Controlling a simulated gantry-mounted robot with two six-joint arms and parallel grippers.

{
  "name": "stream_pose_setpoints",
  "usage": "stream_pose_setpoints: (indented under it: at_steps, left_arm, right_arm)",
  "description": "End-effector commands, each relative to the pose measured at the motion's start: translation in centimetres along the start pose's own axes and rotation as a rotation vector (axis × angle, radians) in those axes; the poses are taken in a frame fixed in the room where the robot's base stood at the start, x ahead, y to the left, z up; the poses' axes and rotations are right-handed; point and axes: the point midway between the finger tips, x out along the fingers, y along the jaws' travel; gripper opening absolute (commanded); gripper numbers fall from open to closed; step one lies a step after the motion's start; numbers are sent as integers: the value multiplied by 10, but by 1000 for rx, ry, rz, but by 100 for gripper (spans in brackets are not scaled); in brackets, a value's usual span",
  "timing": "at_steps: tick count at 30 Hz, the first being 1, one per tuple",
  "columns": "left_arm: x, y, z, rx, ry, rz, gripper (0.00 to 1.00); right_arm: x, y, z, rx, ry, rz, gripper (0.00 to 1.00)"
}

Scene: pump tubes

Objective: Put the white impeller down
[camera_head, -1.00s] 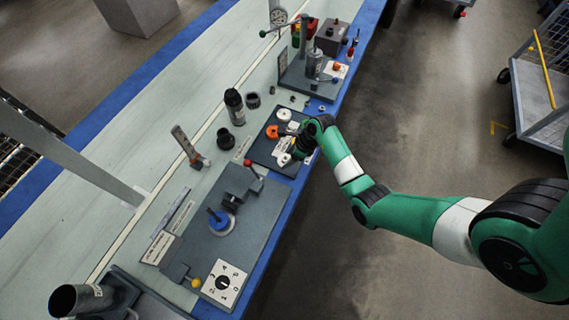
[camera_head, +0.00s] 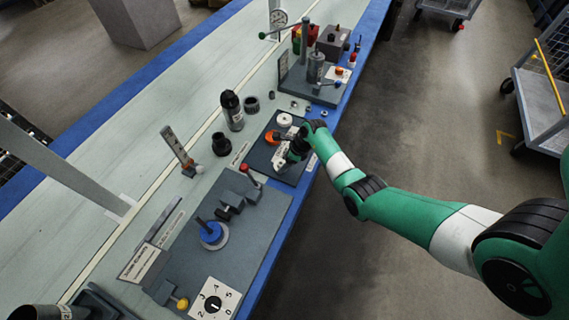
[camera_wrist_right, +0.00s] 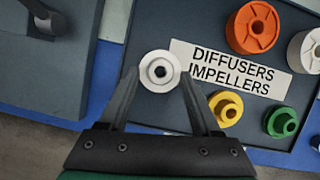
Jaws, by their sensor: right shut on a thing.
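The white impeller (camera_wrist_right: 160,71) is a small round piece with a raised hub and a dark centre hole. In the right wrist view it sits between the fingertips of my right gripper (camera_wrist_right: 158,84), which is shut on it. Behind it is the dark parts tray (camera_wrist_right: 150,28) with its "DIFFUSERS IMPELLERS" label (camera_wrist_right: 228,68). I cannot tell whether the impeller touches the tray. In the head view my right gripper (camera_head: 282,137) is over this tray, and the impeller is not clear there. My left gripper is not in view.
In the wrist view, a yellow impeller (camera_wrist_right: 226,107) is close to the right finger. A green impeller (camera_wrist_right: 281,122), an orange diffuser (camera_wrist_right: 251,27) and a white diffuser (camera_wrist_right: 306,49) are farther right. A grey fixture (camera_wrist_right: 45,60) stands left. A black cylinder (camera_head: 232,111) stands behind the tray.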

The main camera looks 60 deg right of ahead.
Motion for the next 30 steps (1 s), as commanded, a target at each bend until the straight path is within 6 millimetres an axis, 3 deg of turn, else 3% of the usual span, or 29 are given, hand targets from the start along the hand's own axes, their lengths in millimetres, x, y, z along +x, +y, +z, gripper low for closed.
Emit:
stream_pose_setpoints:
  at_steps: [3,4,8,19,23,30]
  left_arm:
    - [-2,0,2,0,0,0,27]
    - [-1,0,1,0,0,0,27]
    - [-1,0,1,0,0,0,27]
    - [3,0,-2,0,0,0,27]
    - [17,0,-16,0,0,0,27]
    - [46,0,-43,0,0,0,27]
  right_arm:
    - [4,0,-2,0,0,0,0]
    - [3,0,-1,0,0,0,70]
    - [3,0,-1,0,0,0,94]
    - [-4,0,1,0,0,0,95]
    - [-29,0,2,1,0,-1,95]
    - [-89,0,3,1,-1,-2,95]
